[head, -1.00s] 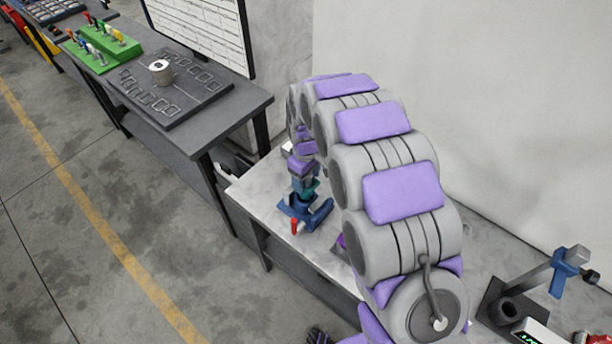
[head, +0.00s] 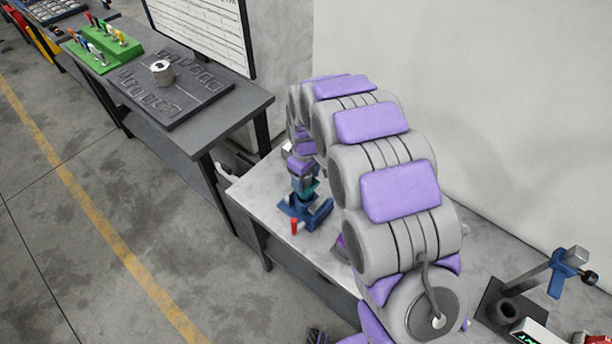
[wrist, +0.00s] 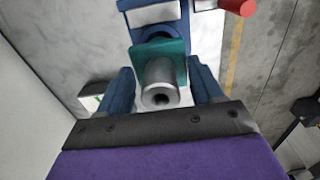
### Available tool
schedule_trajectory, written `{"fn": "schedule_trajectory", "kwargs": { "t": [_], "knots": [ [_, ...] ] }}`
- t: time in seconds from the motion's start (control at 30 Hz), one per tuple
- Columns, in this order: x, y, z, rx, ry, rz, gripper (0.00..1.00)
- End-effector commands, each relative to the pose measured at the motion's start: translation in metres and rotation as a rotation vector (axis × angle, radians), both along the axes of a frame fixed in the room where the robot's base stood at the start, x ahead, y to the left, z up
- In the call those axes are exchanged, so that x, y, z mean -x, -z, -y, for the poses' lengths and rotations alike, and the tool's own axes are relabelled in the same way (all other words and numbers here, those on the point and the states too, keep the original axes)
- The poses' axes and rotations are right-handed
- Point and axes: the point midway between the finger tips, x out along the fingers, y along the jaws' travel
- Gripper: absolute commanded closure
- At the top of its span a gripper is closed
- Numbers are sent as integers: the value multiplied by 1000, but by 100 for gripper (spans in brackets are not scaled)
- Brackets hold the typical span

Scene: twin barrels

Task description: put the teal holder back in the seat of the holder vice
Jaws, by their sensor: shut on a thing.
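The teal holder (wrist: 145,50) shows in the wrist view as a square teal flange with a grey metal cylinder pointing towards me. My gripper (wrist: 162,88) is shut on it, one blue finger on each side of the cylinder. The blue holder vice (wrist: 182,22) lies just beyond the flange, with a red handle end at top right. In the head view the vice (head: 318,216) stands on the pale bench, directly below my gripper (head: 304,182); a bit of the teal holder (head: 309,190) shows between them. The seat is mostly hidden; I cannot tell whether the holder touches it.
A dark table (head: 232,108) with a tray and a white spool (head: 162,72) stands at the left. A stand with a blue clamp (head: 567,270) is at bottom right. The wall rises behind the bench. Open floor lies at the left.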

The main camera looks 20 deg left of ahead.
Motion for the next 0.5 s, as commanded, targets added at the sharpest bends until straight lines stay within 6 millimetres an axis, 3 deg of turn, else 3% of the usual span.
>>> {"fn": "schedule_trajectory", "kwargs": {
  "t": [0.5],
  "knots": [
    [0,2,0,-1,0,0,76]
  ]
}}
